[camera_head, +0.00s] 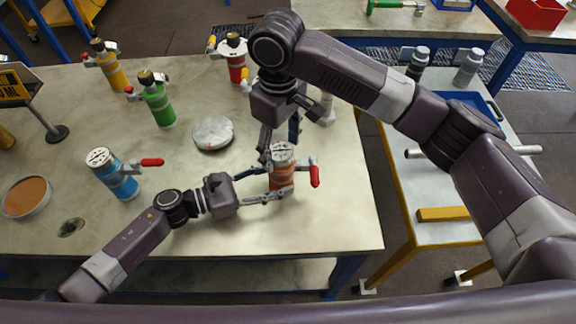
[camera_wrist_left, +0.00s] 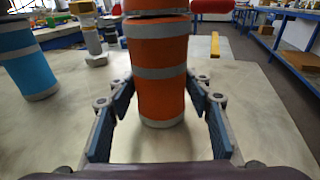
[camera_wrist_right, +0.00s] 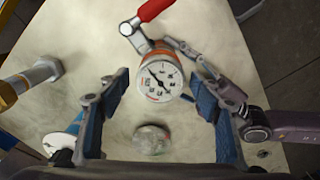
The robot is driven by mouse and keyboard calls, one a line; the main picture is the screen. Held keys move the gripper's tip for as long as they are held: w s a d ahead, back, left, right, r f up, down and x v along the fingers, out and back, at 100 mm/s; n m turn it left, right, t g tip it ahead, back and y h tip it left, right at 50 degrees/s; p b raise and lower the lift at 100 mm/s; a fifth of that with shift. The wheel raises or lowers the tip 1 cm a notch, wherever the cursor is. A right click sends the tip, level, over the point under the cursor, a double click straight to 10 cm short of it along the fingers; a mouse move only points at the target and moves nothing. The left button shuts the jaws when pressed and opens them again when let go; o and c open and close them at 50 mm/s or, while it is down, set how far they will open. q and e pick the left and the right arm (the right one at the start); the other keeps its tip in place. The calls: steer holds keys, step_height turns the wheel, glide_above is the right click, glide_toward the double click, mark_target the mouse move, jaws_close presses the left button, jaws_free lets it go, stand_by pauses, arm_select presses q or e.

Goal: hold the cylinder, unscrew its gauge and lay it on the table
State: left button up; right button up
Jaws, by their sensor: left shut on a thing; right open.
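The orange cylinder (camera_head: 283,181) with grey bands stands upright near the table's front right. A red-handled valve is on its side. Its round gauge (camera_head: 280,152) sits on top, and its white dial (camera_wrist_right: 158,78) faces up in the right wrist view. My left gripper (camera_head: 279,186) comes from the left and is shut around the cylinder body; in the left wrist view the orange body (camera_wrist_left: 162,95) stands between its fingers. My right gripper (camera_wrist_right: 157,84) points down over the gauge, open, with a finger on each side and gaps to the dial.
On the table (camera_head: 230,230) stand a blue cylinder (camera_head: 115,175), a green one (camera_head: 158,103), a yellow one (camera_head: 108,65) and a red one (camera_head: 234,58). A silver disc (camera_head: 213,133) lies behind my left gripper. The front middle of the table is clear.

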steer(key=m, duration=0.4)
steer(key=shift+a+m, duration=0.1)
steer(key=shift+m, duration=0.3)
steer(key=m, duration=0.7)
steer(key=shift+m, duration=0.4)
steer(key=m, duration=0.4)
steer(key=c, duration=1.2)
steer(key=n, duration=0.5)
steer(key=shift+n, duration=0.3)
steer(key=n, duration=0.7)
arm_select(q)
steer(key=shift+a, duration=0.1)
arm_select(e)
steer(key=shift+n, duration=0.4)
